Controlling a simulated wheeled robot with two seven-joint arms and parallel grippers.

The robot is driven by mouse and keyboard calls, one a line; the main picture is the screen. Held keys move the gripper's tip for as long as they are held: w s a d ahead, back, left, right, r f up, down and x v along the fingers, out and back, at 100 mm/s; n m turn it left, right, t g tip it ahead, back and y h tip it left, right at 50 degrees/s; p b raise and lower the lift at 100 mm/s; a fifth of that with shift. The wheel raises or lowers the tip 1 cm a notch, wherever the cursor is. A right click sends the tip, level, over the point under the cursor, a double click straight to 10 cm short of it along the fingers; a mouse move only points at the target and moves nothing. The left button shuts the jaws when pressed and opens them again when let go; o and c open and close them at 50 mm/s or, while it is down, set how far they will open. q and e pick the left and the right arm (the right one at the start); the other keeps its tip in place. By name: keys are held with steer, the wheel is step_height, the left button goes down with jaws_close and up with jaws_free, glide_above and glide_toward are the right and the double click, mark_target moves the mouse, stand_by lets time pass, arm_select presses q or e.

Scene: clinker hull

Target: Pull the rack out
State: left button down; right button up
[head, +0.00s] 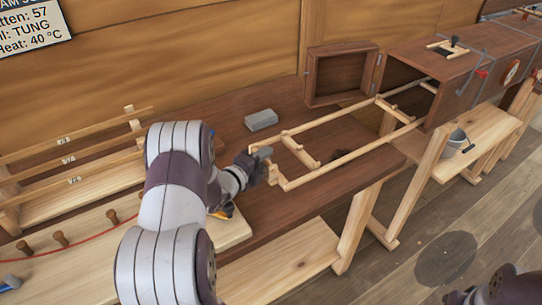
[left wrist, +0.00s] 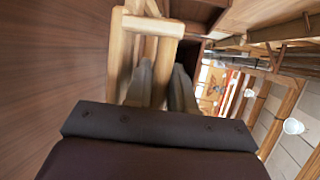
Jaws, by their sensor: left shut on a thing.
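The rack (head: 353,153) is a long pale wooden frame with two rails and cross bars. Its right end runs into the open end of a brown wooden box (head: 455,75), and most of its length is outside, over the dark bench. My left gripper (head: 264,162) is shut on the rack's near end bar at the left. In the left wrist view the rack (left wrist: 150,24) extends away from the fingers (left wrist: 160,85). My right gripper is not seen; only a part of my right arm shows at the bottom right.
The box's door (head: 341,75) stands open behind the rack. A grey block (head: 261,120) lies on the dark bench (head: 290,215) behind the rack's near end. Wooden rails and pegs occupy the left bench.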

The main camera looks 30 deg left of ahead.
arm_select(q)
steer(key=shift+s+a+f, duration=0.1)
steer(key=shift+s+a, duration=0.1)
steer(key=shift+s, duration=0.25)
steer(key=c, duration=1.3)
jaws_free()
steer(key=shift+c, duration=0.2)
